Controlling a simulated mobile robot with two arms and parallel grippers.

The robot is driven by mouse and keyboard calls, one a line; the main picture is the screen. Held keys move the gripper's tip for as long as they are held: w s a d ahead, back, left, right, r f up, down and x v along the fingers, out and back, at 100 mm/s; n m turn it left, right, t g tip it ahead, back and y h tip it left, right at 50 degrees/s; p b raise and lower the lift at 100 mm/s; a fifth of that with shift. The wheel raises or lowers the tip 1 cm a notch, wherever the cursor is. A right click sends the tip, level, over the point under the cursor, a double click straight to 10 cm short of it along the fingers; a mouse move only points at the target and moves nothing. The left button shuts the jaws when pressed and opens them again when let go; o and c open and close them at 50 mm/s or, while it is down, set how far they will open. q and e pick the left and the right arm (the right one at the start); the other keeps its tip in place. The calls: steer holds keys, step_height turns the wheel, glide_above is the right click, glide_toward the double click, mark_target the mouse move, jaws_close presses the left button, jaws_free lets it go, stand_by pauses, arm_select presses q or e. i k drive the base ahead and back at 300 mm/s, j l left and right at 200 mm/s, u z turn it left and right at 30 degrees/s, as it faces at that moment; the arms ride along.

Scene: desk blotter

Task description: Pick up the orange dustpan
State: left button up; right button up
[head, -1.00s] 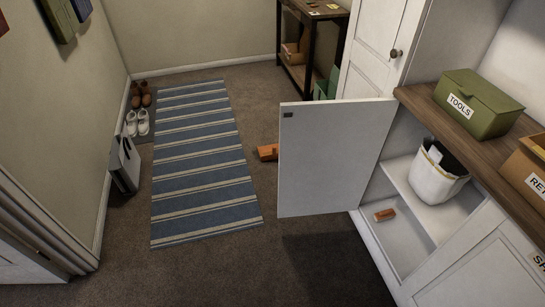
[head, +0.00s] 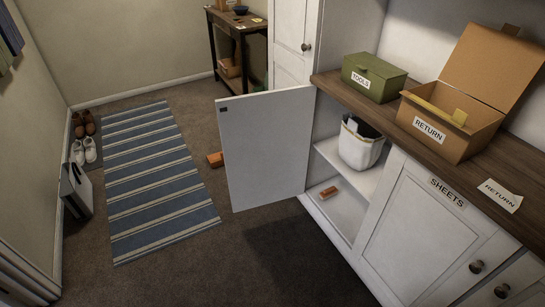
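An orange object (head: 215,159) lies on the carpet, partly hidden behind the open white cabinet door (head: 266,150); it may be the dustpan, but too little of it shows to be sure. A smaller orange-brown object (head: 328,192) with a pale edge lies on the low shelf inside the open cabinet; it is too small to identify. Neither of my grippers is in view.
A striped rug (head: 150,170) lies left of the door, with shoes (head: 86,150) by the wall. A white bin (head: 361,146) stands on the cabinet's upper shelf. A green TOOLS box (head: 375,75) and an open RETURN box (head: 450,130) stand on the counter. The carpet before the cabinet is clear.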

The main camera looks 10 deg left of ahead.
mark_target(216, 159)
steer(key=i+j+z, duration=0.3)
steer(key=i+j, duration=0.15)
steer(key=j, duration=0.15)
steer(key=i+j+z, duration=0.2)
steer(key=j, duration=0.15)
steer(key=i+j+z, duration=0.15)
steer(key=j, duration=0.2)
steer(key=i+j, duration=0.25)
steer(key=j, duration=0.3)
steer(key=i+j, duration=0.3)
steer(key=j, duration=0.25)
steer(key=i+j, duration=0.25)
steer(key=j, duration=0.3)
steer(key=i+j, duration=0.25)
steer(key=j, duration=0.25)
steer(key=i+j, duration=0.25)
steer(key=j, duration=0.3)
steer(key=i+j, duration=0.3)
steer(key=j, duration=0.25)
steer(key=i+j, duration=0.25)
steer(key=j, duration=0.3)
steer(key=i+j, duration=0.25)
steer(key=j, duration=0.3)
